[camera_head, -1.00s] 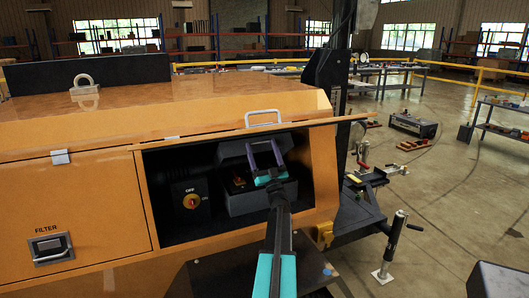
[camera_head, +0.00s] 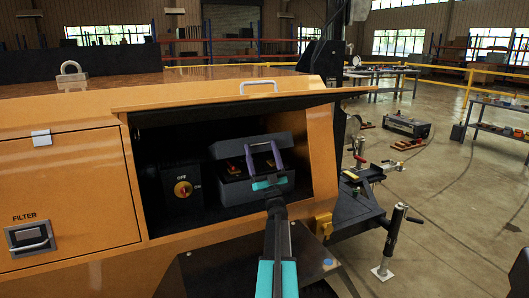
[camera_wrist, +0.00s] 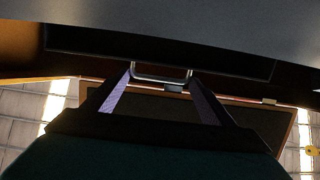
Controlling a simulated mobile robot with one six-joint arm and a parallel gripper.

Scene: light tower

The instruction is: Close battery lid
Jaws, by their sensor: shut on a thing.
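The dark grey battery box (camera_head: 235,193) sits inside the open compartment of the orange tower body. Its lid (camera_head: 226,150) is raised above the box, leaving a gap where orange-red parts (camera_head: 234,166) show. My gripper (camera_head: 262,147), with purple fingers and a teal body, reaches in from the front. In the wrist view, the grey lid (camera_wrist: 200,25) fills the top, above the fingers (camera_wrist: 160,80); the exact contact is hard to see.
The orange compartment door (camera_head: 225,100) stands swung up above the opening, with a metal handle (camera_head: 258,86) on it. A yellow-and-red OFF/ON switch (camera_head: 183,189) is left of the box. The compartment's right wall (camera_head: 322,165) is close to the box.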

